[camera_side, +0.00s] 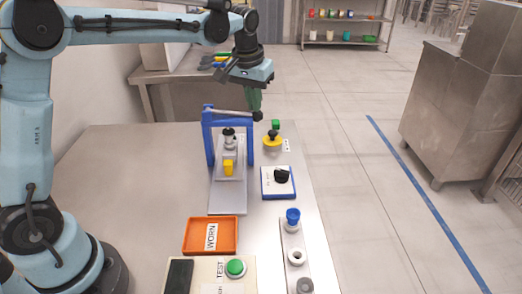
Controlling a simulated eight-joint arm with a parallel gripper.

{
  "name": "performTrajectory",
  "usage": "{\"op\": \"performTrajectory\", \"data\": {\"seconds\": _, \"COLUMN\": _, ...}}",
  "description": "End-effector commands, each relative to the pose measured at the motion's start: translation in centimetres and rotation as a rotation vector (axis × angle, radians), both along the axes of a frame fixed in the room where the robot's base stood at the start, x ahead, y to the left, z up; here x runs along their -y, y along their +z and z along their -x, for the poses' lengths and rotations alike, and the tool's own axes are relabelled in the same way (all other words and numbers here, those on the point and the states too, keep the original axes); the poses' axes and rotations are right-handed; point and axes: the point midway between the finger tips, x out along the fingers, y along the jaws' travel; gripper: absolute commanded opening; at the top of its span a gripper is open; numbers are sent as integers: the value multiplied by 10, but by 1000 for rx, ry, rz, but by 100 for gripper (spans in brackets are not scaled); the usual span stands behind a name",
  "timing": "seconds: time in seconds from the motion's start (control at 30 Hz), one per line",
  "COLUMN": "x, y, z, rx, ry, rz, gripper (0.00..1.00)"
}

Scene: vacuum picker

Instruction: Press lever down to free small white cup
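A blue frame (208,143) stands on a grey plate at the back of the table. A lever (232,112) with a black ball knob (257,116) runs nearly level across its top to the right. My gripper (254,108) points down with its green fingers just above or at the knob; I cannot tell whether they touch it or how far apart they are. A small white and dark fitting (229,136) stands inside the frame, behind a yellow block (228,167). I cannot clearly make out a separate small white cup there.
Right of the frame are a yellow round piece (272,141) with a green top and a dial box (272,188). In front are an orange tray (190,236) labelled WORN, a green TEST button (235,268) and a strip (286,237) bearing blue, white and grey cups. The table's left is clear.

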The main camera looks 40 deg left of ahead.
Motion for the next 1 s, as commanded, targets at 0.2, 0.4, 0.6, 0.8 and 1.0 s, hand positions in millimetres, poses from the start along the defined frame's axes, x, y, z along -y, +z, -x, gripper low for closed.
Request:
{"op": "performTrajectory", "data": {"seconds": 0.2, "x": 0, "y": 15, "z": 0, "rx": 0, "ry": 0, "rz": -1, "gripper": 0}}
{"op": "performTrajectory", "data": {"seconds": 0.4, "x": 0, "y": 29, "z": 0, "rx": 1, "ry": 0, "rz": 0, "gripper": 0}}
{"op": "performTrajectory", "data": {"seconds": 0.6, "x": 0, "y": 44, "z": 0, "rx": 0, "ry": 0, "rz": 0, "gripper": 0}}
{"op": "performTrajectory", "data": {"seconds": 0.8, "x": 0, "y": 58, "z": 0, "rx": 0, "ry": 0, "rz": 0, "gripper": 0}}
{"op": "performTrajectory", "data": {"seconds": 1.0, "x": 0, "y": 73, "z": 0, "rx": 0, "ry": 0, "rz": 0, "gripper": 0}}
